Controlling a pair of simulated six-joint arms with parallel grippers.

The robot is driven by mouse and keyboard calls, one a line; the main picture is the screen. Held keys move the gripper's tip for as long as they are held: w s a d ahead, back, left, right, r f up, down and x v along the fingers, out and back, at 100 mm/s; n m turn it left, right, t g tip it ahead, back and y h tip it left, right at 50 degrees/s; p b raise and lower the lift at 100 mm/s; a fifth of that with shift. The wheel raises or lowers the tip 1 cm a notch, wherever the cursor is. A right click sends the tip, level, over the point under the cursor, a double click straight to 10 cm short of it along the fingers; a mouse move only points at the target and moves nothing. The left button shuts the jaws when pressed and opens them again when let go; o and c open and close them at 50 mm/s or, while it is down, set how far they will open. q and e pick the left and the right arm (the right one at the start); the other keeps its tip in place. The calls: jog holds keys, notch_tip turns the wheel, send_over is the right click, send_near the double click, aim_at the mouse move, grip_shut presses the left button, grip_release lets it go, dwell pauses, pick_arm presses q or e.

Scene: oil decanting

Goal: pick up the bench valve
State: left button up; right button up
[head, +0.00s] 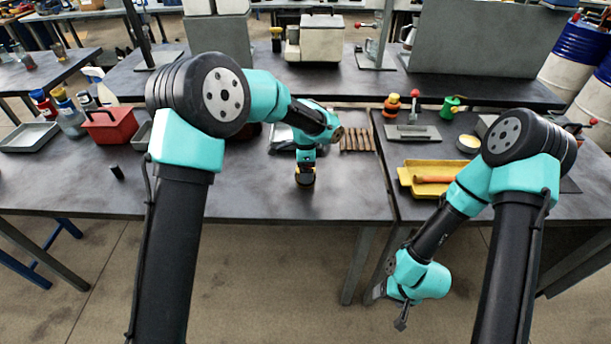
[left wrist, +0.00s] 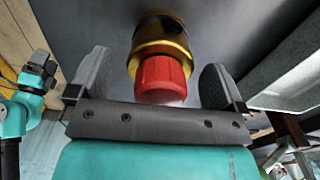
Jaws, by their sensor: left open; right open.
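The bench valve, a brass body with a dark end, stands on the left table under my left gripper in the head view (head: 305,178). In the left wrist view its brass collar (left wrist: 161,40) and red knob (left wrist: 161,80) show between the two grey fingers. My left gripper (left wrist: 156,82) is open around the red knob, with a gap on each side. My left arm hides much of the valve from the head. My right gripper (head: 390,304) is open and empty, hanging low in front of the right table's front edge.
A red caddy (head: 110,127) and a grey tray (head: 28,137) are on the left table. A row of brown pieces (head: 357,139) lies right of the left gripper. A yellow tray (head: 420,170) is on the right table. The table front in between is clear.

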pick_arm(q)
jog(key=shift+f, duration=0.8)
jog(key=shift+c, duration=0.2)
jog(key=c, duration=1.3)
jog(key=shift+o, duration=0.2)
jog(key=shift+r, duration=0.1)
jog(key=shift+r, duration=0.5)
notch_tip(320, 180, up, 3)
jog(key=shift+f, duration=0.15)
jog(key=s+d+r, duration=0.1)
jog(key=s, duration=1.5)
jog(key=shift+r, duration=0.1)
